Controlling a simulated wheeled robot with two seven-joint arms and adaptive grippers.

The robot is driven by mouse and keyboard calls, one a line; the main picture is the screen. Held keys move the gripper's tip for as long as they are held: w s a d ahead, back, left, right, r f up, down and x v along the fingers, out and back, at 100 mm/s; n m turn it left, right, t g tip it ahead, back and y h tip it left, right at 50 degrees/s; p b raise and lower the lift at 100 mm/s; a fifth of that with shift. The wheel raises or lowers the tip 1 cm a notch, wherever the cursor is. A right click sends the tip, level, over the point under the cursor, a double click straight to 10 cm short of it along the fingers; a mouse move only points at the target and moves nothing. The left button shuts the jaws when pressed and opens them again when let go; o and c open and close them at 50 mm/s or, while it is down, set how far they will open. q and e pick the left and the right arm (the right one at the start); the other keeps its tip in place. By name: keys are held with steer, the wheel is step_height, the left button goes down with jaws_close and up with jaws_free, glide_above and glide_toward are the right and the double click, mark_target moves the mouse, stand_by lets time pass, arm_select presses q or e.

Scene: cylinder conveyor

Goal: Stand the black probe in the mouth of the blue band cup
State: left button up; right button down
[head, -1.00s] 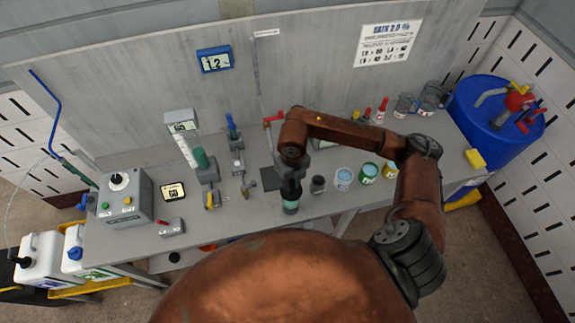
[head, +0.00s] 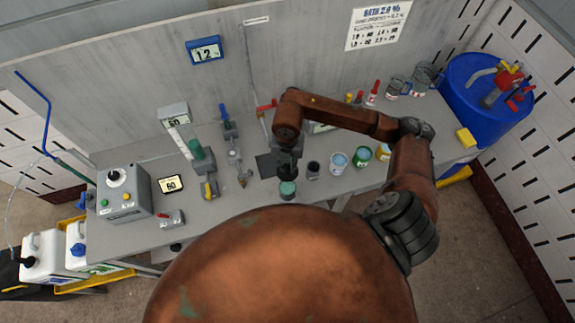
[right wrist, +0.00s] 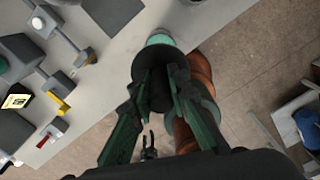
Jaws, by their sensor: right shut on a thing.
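My right gripper (head: 287,172) is shut on a dark thing at the table's front edge, left of the row of cups. In the right wrist view a black round part, which I take for the black probe (right wrist: 156,92), sits between the green-worn fingers. A teal round thing (head: 288,189) shows just below the gripper, and also beyond the black part in the right wrist view (right wrist: 160,40). I cannot tell whether it is joined to the held thing. The blue band cup (head: 338,162) stands upright to the right, apart from the gripper. My left gripper is out of view.
A dark cup (head: 313,170) stands between the gripper and the blue band cup. A green-banded cup (head: 361,157) and a yellow one (head: 383,153) stand further right. A dark square pad (head: 266,166) lies behind left. Valves and a control box (head: 124,192) fill the left.

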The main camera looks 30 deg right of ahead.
steer(key=shift+f+b, duration=1.95)
steer(key=shift+f, duration=0.35)
steer(key=shift+b, duration=0.3)
steer(key=shift+f, duration=0.1)
steer(key=shift+f+b, duration=2.55)
steer(key=shift+f, duration=0.35)
steer(key=shift+f, duration=0.1)
steer(key=shift+f+b, duration=0.8)
steer(key=shift+b, duration=0.05)
steer(key=shift+f+b, duration=0.15)
steer(key=shift+b, duration=0.15)
steer(key=c, duration=1.8)
jaws_free()
